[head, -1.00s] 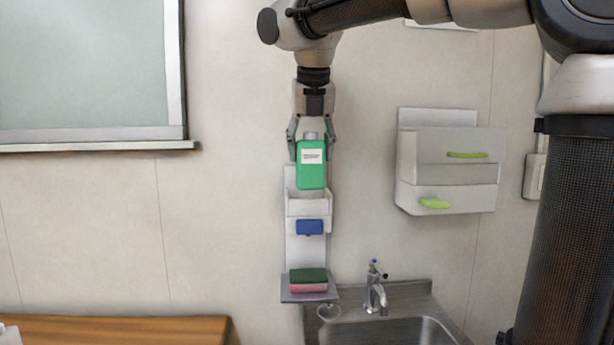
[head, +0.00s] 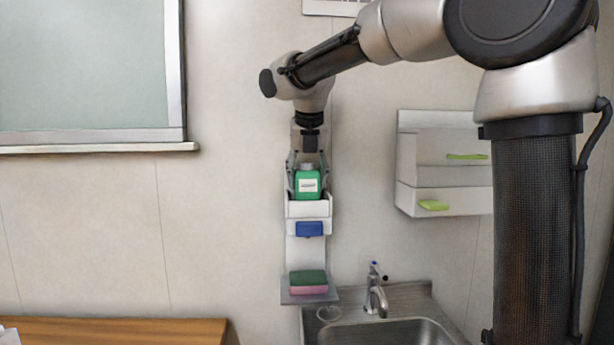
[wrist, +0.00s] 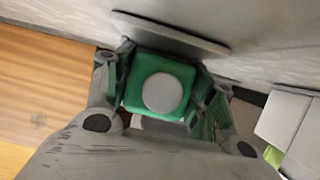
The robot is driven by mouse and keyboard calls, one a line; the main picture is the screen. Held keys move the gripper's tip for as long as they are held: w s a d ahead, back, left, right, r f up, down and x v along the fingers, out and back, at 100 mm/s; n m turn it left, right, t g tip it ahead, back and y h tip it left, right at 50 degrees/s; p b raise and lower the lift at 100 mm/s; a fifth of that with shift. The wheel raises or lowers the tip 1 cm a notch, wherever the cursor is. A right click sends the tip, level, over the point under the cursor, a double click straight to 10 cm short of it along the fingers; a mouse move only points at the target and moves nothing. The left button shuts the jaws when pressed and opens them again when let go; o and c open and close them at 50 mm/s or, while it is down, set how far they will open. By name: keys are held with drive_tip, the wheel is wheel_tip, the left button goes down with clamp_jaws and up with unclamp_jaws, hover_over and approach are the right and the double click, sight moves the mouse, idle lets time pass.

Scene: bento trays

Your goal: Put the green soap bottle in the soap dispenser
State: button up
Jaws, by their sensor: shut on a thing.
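The green soap bottle (head: 307,184) is upright with its lower part inside the open top of the white soap dispenser (head: 308,209) on the wall. The dispenser's front wall hides the bottle's lower part; whether its base rests on the bottom cannot be seen. My gripper (head: 307,172) is shut on the bottle near its top, with the fingers on either side. In the wrist view the bottle (wrist: 158,86) shows from above with its round grey cap between the fingers.
Below the dispenser are a blue lever (head: 309,229) and a green and pink sponge (head: 308,281) on a small shelf. A steel sink (head: 385,330) with a tap (head: 375,290) is below right. A white wall holder (head: 445,200) hangs at right. A wooden counter (head: 110,328) is at lower left.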

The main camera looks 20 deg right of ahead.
drive_tip(key=o, duration=1.3)
drive_tip(key=shift+o, duration=0.2)
drive_tip(key=d+v, duration=0.1)
drive_tip(key=v, duration=1.1)
drive_tip(key=s+d+f+m, duration=0.5)
drive_tip(key=s+f+m, duration=0.3)
drive_tip(key=m, duration=0.3)
drive_tip(key=s+d+f+m, duration=0.4)
drive_tip(key=s+f+m, duration=0.4)
drive_tip(key=m, duration=0.3)
drive_tip(key=s+d+f+m, duration=0.5)
drive_tip(key=s+f+m, duration=0.3)
drive_tip(key=m, duration=0.3)
drive_tip(key=shift+s+d+f+m+y, duration=0.35)
drive_tip(key=shift+s+f+m+y, duration=0.05)
drive_tip(key=shift+s, duration=0.4)
